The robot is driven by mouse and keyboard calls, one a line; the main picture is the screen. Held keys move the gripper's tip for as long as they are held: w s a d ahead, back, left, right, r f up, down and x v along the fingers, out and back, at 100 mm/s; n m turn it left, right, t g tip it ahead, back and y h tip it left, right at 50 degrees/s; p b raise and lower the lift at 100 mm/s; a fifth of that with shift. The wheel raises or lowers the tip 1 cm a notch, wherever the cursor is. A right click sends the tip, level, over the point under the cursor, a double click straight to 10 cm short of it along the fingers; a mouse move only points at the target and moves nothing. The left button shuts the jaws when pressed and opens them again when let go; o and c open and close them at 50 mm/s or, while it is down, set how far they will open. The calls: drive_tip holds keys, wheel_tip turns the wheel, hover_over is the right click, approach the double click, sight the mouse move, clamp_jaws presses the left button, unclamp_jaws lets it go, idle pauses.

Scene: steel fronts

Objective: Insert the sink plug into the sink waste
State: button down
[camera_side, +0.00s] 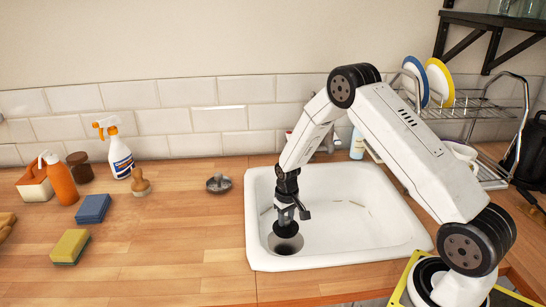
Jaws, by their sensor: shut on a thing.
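The white sink (350,253) is set into the wooden worktop. The sink waste (286,248) is a round metal fitting in the front left of its basin. My gripper (288,219) points down into the basin and is shut on the dark round sink plug (286,230). The plug is at the waste and covers part of it in this view. I cannot tell whether the plug touches the waste or hangs just above it.
A metal strainer-like piece (218,184) lies left of the sink. Sponges (71,247), a spray bottle (119,158), an orange bottle (60,180) and a wooden-handled brush (140,184) stand further left. A dish rack (470,108) is behind my arm.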

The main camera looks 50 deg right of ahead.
sight(286, 227)
drive_tip(key=shift+f, duration=2.05)
drive_tip(key=shift+f, duration=1.45)
idle(0.8)
drive_tip(key=shift+c, duration=1.4)
unclamp_jaws()
drive_tip(key=shift+r, duration=0.15)
drive_tip(key=shift+r, duration=3.75)
drive_tip(key=shift+r, duration=0.1)
